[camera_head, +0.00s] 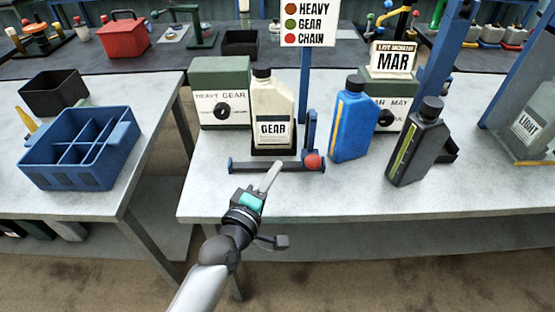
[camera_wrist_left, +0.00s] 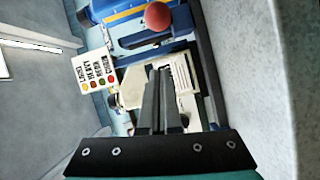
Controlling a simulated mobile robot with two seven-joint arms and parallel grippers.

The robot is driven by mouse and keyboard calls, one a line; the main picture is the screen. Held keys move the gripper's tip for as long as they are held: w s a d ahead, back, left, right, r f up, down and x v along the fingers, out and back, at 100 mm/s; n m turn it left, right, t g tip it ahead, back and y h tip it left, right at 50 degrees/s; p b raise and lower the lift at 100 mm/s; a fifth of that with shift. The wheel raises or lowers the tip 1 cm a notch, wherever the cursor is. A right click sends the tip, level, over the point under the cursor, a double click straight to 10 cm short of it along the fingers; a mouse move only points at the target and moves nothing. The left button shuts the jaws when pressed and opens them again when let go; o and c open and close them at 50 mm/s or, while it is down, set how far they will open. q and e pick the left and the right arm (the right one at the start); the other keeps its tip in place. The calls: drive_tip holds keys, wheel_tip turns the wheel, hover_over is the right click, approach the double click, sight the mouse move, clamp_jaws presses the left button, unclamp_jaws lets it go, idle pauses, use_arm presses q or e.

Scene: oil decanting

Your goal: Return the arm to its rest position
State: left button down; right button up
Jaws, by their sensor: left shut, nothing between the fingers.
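My left arm comes in from the bottom of the head view. My left gripper (camera_head: 274,168) is shut and empty, over the front of the table, just in front of the blue stand (camera_head: 240,166). Its closed fingers (camera_wrist_left: 159,72) also show in the left wrist view. A cream GEAR bottle (camera_head: 272,104) stands upright in the stand behind the fingertips. The stand has a red ball knob (camera_head: 314,162) at its right. In the left wrist view the fingers cover part of the cream bottle (camera_wrist_left: 132,88). My right gripper is not in view.
A blue bottle (camera_head: 352,120) and a dark grey bottle (camera_head: 417,145) stand right of the stand. A blue divided crate (camera_head: 60,176) sits on the left table. Table edge and open floor lie below the gripper.

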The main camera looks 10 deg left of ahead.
use_arm(q)
drive_tip(key=v, duration=0.5)
drive_tip(key=shift+s+a, duration=0.25)
drive_tip(key=shift+s, duration=0.05)
drive_tip(key=shift+d, duration=0.15)
